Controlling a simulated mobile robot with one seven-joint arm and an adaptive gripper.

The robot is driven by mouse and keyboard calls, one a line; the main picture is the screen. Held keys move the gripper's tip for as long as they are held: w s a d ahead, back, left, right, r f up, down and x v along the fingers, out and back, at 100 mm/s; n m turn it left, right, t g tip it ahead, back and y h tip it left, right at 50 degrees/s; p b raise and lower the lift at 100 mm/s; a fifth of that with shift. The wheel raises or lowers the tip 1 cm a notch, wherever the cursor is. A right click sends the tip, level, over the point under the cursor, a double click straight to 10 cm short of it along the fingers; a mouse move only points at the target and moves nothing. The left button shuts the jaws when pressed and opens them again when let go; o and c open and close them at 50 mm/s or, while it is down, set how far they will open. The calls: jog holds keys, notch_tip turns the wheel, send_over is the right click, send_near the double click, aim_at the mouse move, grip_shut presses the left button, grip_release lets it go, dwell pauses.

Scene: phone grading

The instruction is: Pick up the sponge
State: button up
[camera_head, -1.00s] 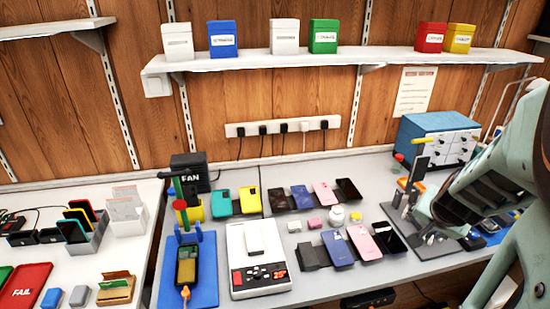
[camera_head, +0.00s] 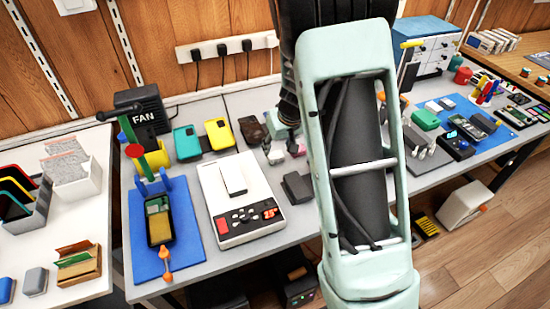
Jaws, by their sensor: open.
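My gripper (camera_head: 284,146) hangs over the middle of the bench, pointing down, partly hidden by my own arm. Its jaws look open, with nothing seen held. Just below it are a small pink block (camera_head: 298,151) and a small white block (camera_head: 277,156) on the grey bench top. The pink block may be the sponge; at this size I cannot be sure. Whether my fingers touch either block cannot be told. My arm hides the bench to the right of them.
A white device (camera_head: 238,218) with a red display and a blue mat (camera_head: 145,262) with a clamp stand lie to the left. Yellow (camera_head: 219,134) and teal (camera_head: 186,142) cases lie behind. A dark block (camera_head: 297,187) lies in front of the gripper.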

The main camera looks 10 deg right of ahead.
aim_at(276, 155)
jog(key=shift+d+b+x, duration=0.15)
jog(key=shift+b+x, duration=0.05)
jog(key=shift+x, duration=1.55)
jog(key=shift+d+b+x, duration=0.15)
jog(key=shift+b+x, duration=0.05)
jog(key=shift+x, duration=1.6)
jog(key=c, duration=0.6)
jog(key=shift+r, duration=0.1)
jog(key=shift+w+a+r, duration=0.1)
jog(key=shift+r, duration=0.65)
jog(key=shift+s+a+r+p, duration=0.15)
jog(key=shift+s+r+p, duration=0.3)
jog(key=shift+s+r, duration=1.7)
jog(key=shift+s+a+r+p, duration=0.15)
jog(key=shift+s+r+p, duration=0.35)
jog(key=shift+s+r, duration=1.6)
jog(key=shift+s+a+r+p, duration=0.15)
jog(key=shift+s+r+p, duration=0.3)
jog(key=shift+s+r, duration=1.7)
